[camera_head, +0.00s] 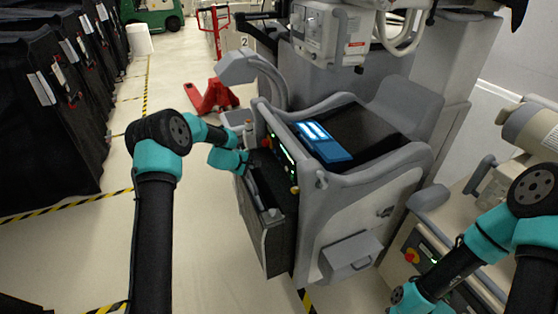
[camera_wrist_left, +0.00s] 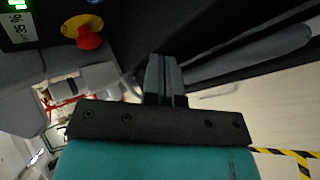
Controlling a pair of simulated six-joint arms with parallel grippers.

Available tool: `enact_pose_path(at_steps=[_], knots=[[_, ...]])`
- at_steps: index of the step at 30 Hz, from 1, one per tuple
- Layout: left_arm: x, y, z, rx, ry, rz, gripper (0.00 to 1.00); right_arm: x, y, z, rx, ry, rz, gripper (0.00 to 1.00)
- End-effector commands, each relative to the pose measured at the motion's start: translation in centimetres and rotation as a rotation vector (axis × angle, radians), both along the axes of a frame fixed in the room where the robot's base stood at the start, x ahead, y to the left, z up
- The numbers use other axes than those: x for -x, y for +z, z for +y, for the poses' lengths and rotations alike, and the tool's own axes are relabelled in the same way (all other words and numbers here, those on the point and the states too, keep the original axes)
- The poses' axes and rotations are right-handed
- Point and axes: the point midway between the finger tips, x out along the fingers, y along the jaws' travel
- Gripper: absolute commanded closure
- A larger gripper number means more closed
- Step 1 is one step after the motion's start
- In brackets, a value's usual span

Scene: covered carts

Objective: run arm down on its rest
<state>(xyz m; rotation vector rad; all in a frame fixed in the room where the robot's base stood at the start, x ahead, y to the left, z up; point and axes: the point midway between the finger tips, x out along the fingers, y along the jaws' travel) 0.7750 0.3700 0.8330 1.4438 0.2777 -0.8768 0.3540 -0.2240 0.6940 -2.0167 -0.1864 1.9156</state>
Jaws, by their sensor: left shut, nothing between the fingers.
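A grey wheeled machine (camera_head: 365,195) with a lit blue screen (camera_head: 322,140) stands in the middle of the head view. A grey curved arm with a wide head (camera_head: 240,66) rises from its left side; I cannot tell whether this is the arm the task names. My left gripper (camera_head: 262,161) is at the machine's left front, by its control strip. In the left wrist view my left gripper (camera_wrist_left: 164,76) is shut and empty, in front of a dark panel. A long grey bar (camera_wrist_left: 265,55) lies to its right.
A red emergency button (camera_wrist_left: 89,38) on a yellow base sits up and left of my left fingers. An open side bin (camera_head: 268,235) hangs below them. Black covered carts (camera_head: 50,110) line the left, with a red pallet jack (camera_head: 212,97) behind. The floor between is clear.

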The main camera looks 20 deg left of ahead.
Motion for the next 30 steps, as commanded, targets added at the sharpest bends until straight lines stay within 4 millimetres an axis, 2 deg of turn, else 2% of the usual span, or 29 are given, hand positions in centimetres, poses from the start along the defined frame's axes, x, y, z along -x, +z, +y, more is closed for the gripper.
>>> enact_pose_path(at_steps=[21, 30], knots=[[-4.6, -0.1, -5.7, -0.002, -0.003, 0.0, 1.0, 0.0, 0.0, 0.0, 0.0, 0.0, 0.0, 0.55], [-5.4, 0.0, -6.6, -0.001, 0.0, 0.0, 1.0, 0.0, 0.0, 0.0, 0.0, 0.0, 0.0, 0.55]])
